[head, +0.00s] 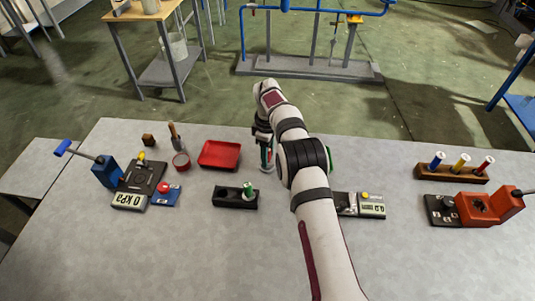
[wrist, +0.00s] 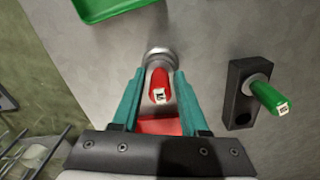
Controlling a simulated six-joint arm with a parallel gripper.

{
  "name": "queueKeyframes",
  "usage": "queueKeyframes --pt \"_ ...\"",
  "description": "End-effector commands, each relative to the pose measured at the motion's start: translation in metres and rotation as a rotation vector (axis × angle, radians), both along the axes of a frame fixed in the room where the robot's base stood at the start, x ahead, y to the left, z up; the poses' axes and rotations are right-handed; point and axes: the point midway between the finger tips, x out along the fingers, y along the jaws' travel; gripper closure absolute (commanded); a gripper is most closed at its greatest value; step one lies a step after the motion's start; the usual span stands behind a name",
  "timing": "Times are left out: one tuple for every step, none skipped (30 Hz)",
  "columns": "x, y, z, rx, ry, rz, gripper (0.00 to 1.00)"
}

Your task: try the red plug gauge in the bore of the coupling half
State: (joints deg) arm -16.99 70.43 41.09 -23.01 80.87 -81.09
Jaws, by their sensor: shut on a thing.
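The red plug gauge (wrist: 159,86) is between the teal fingers of my gripper (wrist: 160,95) in the wrist view, its white marked end towards the camera. My gripper is shut on it. The silver round coupling half (wrist: 160,54) lies just beyond the gauge's far end. I cannot tell whether the gauge's tip is in the bore or above it. In the head view my gripper (head: 266,157) points down at the coupling half, which shows only as a bit of grey low on the table. A green plug gauge (wrist: 270,98) stands in a black holder (wrist: 239,112) beside it.
The red tray (head: 220,155) lies left of my gripper; a green tray (wrist: 108,7) is on the other side. The front table is clear.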

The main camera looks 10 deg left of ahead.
Motion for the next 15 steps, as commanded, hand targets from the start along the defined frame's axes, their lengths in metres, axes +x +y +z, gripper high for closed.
queueKeyframes --pt "-0.0005 -0.0002 -0.001 0.0 0.002 0.0 1.0" --pt "-0.0005 -0.0002 -0.001 0.0 0.002 0.0 1.0" --pt "-0.0006 -0.0003 -0.001 0.0 0.002 0.0 1.0" --pt "-0.0006 -0.0003 -0.0011 0.0 0.002 0.0 1.0" --pt "-0.0006 -0.0003 -0.0011 0.0 0.002 0.0 1.0" --pt "-0.0006 -0.0003 -0.0011 0.0 0.002 0.0 1.0" --pt "-0.0006 -0.0003 -0.0012 -0.001 0.002 0.0 1.0" --pt "-0.0006 -0.0003 -0.0011 -0.001 0.002 0.0 1.0" --pt "-0.0006 -0.0003 -0.0008 -0.001 0.002 0.0 1.0" --pt "-0.0006 -0.0003 -0.0001 -0.001 0.002 0.0 1.0" --pt "-0.0006 -0.0003 0.001 -0.001 0.002 0.0 1.0" --pt "-0.0005 -0.0003 0.0028 0.0 0.002 0.0 1.0" --pt "-0.0005 -0.0002 0.0041 0.0 0.002 0.0 1.0" --pt "-0.0004 -0.0002 0.0056 0.0 0.002 0.0 1.0" --pt "-0.0003 -0.0002 0.0074 -0.001 0.001 0.0 1.0"
